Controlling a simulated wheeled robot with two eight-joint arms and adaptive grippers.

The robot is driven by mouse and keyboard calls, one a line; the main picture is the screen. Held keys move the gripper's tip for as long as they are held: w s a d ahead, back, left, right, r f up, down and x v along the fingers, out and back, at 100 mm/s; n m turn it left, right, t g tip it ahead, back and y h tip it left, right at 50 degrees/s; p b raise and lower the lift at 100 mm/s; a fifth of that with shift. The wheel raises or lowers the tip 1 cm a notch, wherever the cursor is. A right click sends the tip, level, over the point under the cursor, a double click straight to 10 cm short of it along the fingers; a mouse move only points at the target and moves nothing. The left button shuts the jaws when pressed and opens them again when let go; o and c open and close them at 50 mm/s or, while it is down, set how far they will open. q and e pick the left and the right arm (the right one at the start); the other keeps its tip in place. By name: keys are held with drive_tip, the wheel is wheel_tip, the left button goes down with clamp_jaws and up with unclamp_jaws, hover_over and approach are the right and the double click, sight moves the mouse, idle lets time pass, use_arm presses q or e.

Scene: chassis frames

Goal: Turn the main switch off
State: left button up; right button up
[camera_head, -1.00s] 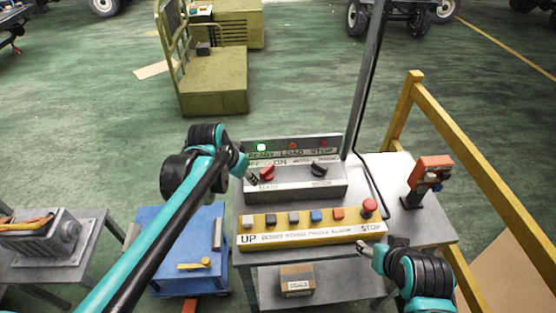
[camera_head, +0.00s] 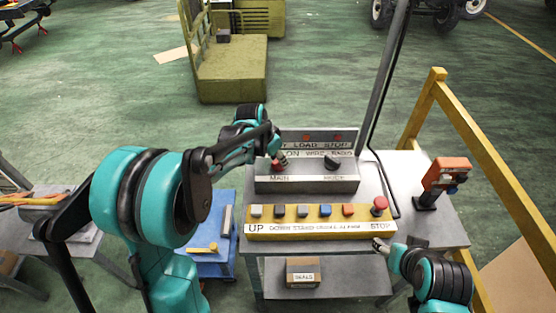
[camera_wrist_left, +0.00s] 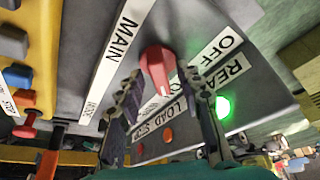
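The main switch is a red knob on a grey control box (camera_head: 345,184), above the "MAIN" label. In the head view my left gripper (camera_head: 277,156) reaches it from the left and partly covers it. In the left wrist view the red knob (camera_wrist_left: 155,60) lies between the fingertips of my left gripper (camera_wrist_left: 160,78), which is open with one finger on each side. I cannot tell whether the fingers touch it. The knob's white-marked end points toward the indicator lamps. The "OFF" label (camera_wrist_left: 222,48) is to its right. My right gripper (camera_head: 380,244) is near the yellow panel's right end.
A green lamp (camera_wrist_left: 222,107) is lit near the "READY" label. A black knob (camera_head: 333,161) is right of the main switch. The yellow button panel (camera_head: 320,228) with a red stop button (camera_head: 380,204) stands in front. A grey post (camera_head: 384,75) rises behind.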

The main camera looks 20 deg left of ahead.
use_arm(q)
drive_tip(key=shift+f, duration=0.1)
clamp_jaws()
drive_tip(key=shift+n, duration=0.4)
drive_tip(key=n+y, duration=0.1)
drive_tip(key=n, duration=0.2)
drive_tip(key=shift+d+n+t+y, duration=0.2)
drive_tip(key=shift+n+t+y, duration=0.1)
drive_tip(key=shift+n+y, duration=0.1)
drive_tip(key=n+y, duration=0.1)
drive_tip(key=n, duration=0.3)
drive_tip(key=shift+d+n+y, duration=0.1)
drive_tip(key=shift+n+y, duration=0.2)
drive_tip(key=shift+y, duration=0.1)
drive_tip(key=n+y, duration=0.1)
drive_tip(key=n, duration=0.3)
drive_tip(key=shift+w+d+g+p, duration=0.1)
drive_tip(key=shift+g+p, duration=0.2)
drive_tip(key=shift+g, duration=0.1)
drive_tip(key=n, duration=0.2)
drive_tip(key=n+g+y, duration=0.1)
drive_tip(key=n, duration=0.1)
drive_tip(key=shift+n+y, duration=0.3)
drive_tip(key=shift+g, duration=0.3)
